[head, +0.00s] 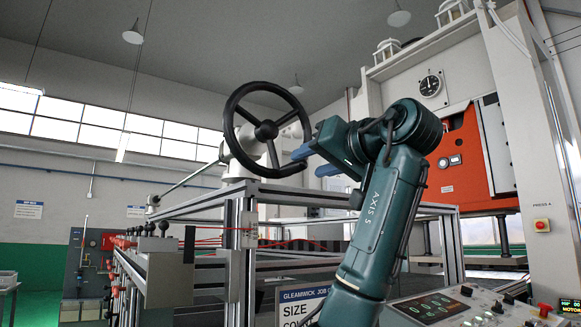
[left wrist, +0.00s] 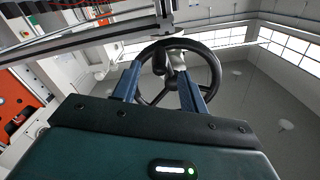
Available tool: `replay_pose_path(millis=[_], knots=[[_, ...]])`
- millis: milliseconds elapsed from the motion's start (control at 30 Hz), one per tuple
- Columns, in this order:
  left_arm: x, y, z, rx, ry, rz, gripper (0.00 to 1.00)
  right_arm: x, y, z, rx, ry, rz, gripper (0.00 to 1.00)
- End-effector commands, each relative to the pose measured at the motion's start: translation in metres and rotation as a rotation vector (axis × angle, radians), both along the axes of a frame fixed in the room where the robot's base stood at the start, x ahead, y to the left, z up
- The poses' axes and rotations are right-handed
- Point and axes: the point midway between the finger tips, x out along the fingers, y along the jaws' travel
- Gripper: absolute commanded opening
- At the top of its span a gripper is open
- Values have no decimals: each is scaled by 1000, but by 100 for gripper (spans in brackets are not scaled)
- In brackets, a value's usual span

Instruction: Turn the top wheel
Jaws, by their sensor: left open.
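The top wheel (head: 266,129) is a black three-spoke handwheel on a white mount above the corner of the metal frame. It also shows in the left wrist view (left wrist: 172,84), beyond my fingers. My left gripper (head: 308,162) has blue fingers and is at the lower right of the wheel's rim in the head view. In the left wrist view my left gripper (left wrist: 158,70) is open, its fingers apart, with part of the wheel showing between them. I cannot tell whether the fingers touch the rim. My right gripper is out of view.
An aluminium frame (head: 238,262) with a rail running left stands below the wheel. An orange and white press (head: 460,160) with a dial stands at the right. A control panel (head: 440,306) is at the bottom right. The air left of the wheel is clear.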

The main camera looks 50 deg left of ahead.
Motion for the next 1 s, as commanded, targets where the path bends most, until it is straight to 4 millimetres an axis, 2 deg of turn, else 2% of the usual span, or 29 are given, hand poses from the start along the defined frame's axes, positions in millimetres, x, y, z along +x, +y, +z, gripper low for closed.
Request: replay_pose_path(millis=[33,200,400,800,1000], knots=[[1,13,2,-1,1,5,43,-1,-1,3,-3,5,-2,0],[3,46,2,-2,0,4,43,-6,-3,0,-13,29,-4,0],[6,71,1,-1,-2,1,43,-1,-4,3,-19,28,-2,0],[7,78,0,1,-3,0,43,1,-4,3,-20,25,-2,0],[7,78,0,1,-3,0,28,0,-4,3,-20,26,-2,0]])
